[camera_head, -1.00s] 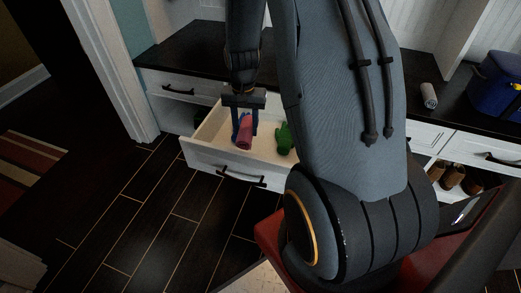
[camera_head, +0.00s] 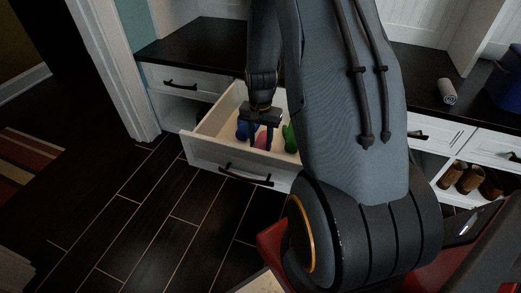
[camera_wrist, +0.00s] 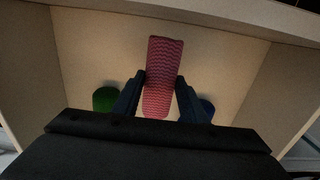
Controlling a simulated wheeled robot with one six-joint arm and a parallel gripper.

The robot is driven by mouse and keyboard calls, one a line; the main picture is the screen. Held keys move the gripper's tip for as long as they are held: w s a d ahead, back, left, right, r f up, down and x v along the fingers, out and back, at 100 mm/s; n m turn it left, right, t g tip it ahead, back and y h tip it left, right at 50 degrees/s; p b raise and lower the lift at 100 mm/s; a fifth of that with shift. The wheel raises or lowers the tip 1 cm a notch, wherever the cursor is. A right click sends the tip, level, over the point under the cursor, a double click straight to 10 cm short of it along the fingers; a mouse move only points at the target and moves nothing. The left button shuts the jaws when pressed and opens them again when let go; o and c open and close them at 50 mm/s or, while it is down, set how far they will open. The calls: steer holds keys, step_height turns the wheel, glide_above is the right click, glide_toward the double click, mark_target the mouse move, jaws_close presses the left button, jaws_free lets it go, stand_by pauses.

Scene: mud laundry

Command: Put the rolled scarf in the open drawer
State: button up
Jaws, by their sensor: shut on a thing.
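The rolled scarf is a pink-red ribbed roll (camera_wrist: 160,70), seen between my fingers in the wrist view. In the head view only a small part of the scarf (camera_head: 262,140) shows between the fingers. My gripper (camera_head: 262,142) is shut on it and is down inside the open drawer (camera_head: 225,159). In the wrist view my fingers (camera_wrist: 160,95) grip its sides, with the pale drawer floor (camera_wrist: 100,50) behind it. I cannot tell whether the scarf touches the floor.
A blue item (camera_head: 242,130) and a green item (camera_head: 290,138) lie in the drawer, either side of the scarf. A grey roll (camera_head: 446,91) lies on the dark counter (camera_head: 424,78). Brown shoes (camera_head: 470,180) stand in a cubby at right. The drawer walls are close around my gripper.

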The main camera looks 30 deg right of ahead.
steer(key=shift+f+b, duration=0.5)
steer(key=shift+f, duration=1.2)
steer(key=shift+f, duration=0.2)
steer(key=o, duration=1.1)
steer(key=shift+r, duration=0.1)
